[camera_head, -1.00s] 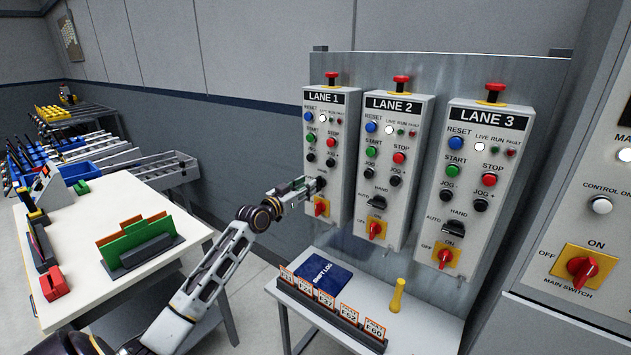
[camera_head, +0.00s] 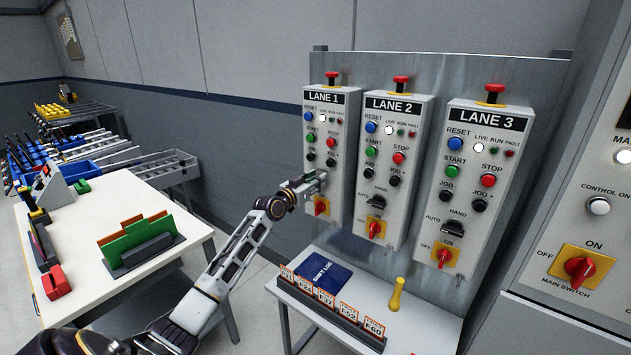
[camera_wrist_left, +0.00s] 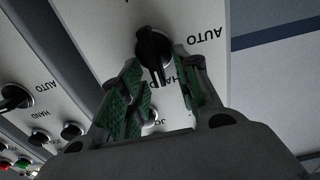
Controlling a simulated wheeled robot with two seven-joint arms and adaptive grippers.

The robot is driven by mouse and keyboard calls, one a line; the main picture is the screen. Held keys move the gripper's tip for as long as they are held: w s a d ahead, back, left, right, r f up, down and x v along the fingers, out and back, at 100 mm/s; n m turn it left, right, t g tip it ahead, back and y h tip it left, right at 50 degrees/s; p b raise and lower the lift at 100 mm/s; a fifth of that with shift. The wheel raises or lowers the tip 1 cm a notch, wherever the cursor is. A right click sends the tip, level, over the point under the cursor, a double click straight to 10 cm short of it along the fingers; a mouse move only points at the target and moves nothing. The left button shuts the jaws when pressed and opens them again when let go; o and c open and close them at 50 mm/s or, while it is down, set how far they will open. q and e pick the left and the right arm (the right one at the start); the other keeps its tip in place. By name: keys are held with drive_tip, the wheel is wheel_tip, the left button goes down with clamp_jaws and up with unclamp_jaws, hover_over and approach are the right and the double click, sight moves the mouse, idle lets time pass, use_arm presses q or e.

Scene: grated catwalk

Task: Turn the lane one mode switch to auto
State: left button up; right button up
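The lane 1 box (camera_head: 341,150) is the leftmost of three grey control boxes. Its mode switch is hidden behind my left gripper (camera_head: 321,180) in the head view. In the left wrist view the black mode switch knob (camera_wrist_left: 152,48) shows close up, with AUTO and HAND printed upside down beside it. The knob's handle slants down the picture, its lower end near the HAND label. My left gripper also shows there (camera_wrist_left: 160,68), its green-padded fingers apart on both sides of the knob's lower end. I cannot tell whether they touch it. My right gripper is in neither view.
The lane 1 red rotary switch (camera_head: 321,206) sits just below my gripper. The lane 2 box (camera_head: 393,165) is close on the right. A small table (camera_head: 285,292) with a blue log book (camera_head: 322,272) and a card rack stands below.

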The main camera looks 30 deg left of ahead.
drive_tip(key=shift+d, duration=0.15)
use_arm(q)
drive_tip(key=shift+c, duration=0.6)
clamp_jaws()
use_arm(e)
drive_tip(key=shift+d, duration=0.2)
